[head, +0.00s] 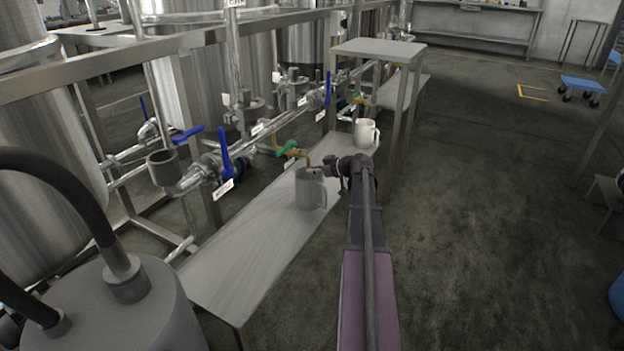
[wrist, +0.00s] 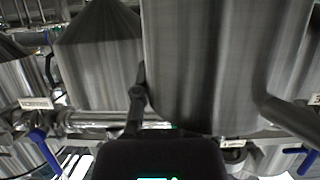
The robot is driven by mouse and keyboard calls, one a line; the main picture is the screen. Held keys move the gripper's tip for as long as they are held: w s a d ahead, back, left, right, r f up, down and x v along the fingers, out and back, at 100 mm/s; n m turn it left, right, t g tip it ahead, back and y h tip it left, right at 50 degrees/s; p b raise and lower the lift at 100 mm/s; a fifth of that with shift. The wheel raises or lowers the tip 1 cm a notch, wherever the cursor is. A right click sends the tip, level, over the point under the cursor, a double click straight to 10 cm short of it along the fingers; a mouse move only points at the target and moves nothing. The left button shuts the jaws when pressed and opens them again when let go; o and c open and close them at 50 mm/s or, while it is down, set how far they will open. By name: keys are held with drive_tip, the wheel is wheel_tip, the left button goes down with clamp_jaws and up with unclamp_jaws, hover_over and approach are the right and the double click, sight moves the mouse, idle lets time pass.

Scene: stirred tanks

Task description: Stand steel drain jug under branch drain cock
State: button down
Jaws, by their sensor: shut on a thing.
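The steel drain jug (head: 311,190) is upright over the low bench, its handle on the right. I cannot tell whether its base touches the bench. The branch drain cock (head: 288,148) has a green handle and a brass outlet that bends down close above the jug's mouth. My gripper (head: 326,171) is shut on the jug near its rim, on the right side. In the wrist view, the jug (wrist: 215,65) fills the middle and right, with one dark finger (wrist: 137,100) along its left edge.
Blue-handled valves (head: 226,155) line the pipe behind. A raised steel table (head: 378,48) stands beyond. The bench's near end is clear, with open floor to the right.

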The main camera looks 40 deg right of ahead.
sight(312, 176)
drive_tip(key=shift+w+d, duration=0.35)
drive_tip(key=shift+w, duration=0.25)
drive_tip(key=shift+f, duration=0.15)
drive_tip(key=shift+f+b, duration=1.7)
drive_tip(key=shift+b, duration=0.1)
drive_tip(key=shift+f, duration=0.15)
drive_tip(key=c, duration=0.7)
unclamp_jaws()
drive_tip(key=shift+r, duration=0.25)
